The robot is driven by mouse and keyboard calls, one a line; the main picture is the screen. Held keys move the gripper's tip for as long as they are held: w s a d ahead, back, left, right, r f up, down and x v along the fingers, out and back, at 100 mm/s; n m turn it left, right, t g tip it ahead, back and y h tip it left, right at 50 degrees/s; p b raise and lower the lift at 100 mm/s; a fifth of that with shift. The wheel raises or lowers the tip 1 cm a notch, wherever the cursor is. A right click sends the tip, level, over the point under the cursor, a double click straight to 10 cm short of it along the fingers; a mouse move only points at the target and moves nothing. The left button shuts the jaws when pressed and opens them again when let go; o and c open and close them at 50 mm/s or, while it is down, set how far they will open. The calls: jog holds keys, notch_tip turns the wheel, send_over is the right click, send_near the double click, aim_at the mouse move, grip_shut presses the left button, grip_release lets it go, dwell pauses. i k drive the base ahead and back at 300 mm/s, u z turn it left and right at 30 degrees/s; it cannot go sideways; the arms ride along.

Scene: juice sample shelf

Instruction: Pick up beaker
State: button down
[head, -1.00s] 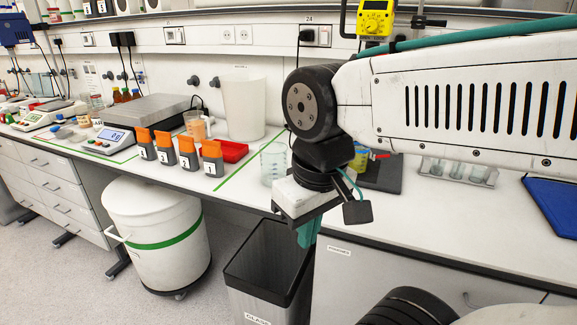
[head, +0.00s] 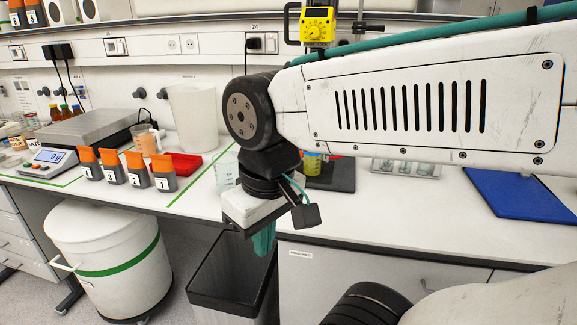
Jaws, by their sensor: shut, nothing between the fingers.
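A clear, empty-looking beaker (head: 226,172) stands upright on the white bench near its front edge, partly hidden by my arm. Another beaker with orange contents (head: 146,140) stands farther back left, by the scale. My gripper (head: 264,240) points down in front of the bench edge, to the right of the clear beaker and apart from it. Its teal fingers are together with nothing between them. They hang over the dark waste bin.
Several orange-capped numbered containers (head: 137,169), a red tray (head: 182,164) and a tall white container (head: 193,117) stand left of the clear beaker. A dark waste bin (head: 214,295) and a white bucket (head: 95,265) stand on the floor. A blue board (head: 518,194) lies right.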

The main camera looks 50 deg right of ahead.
aim_at(312, 164)
jog(key=u, duration=1.2)
jog(key=i, duration=2.05)
jog(key=z, duration=5)
jog(key=i, duration=0.5)
jog(key=u, duration=0.05)
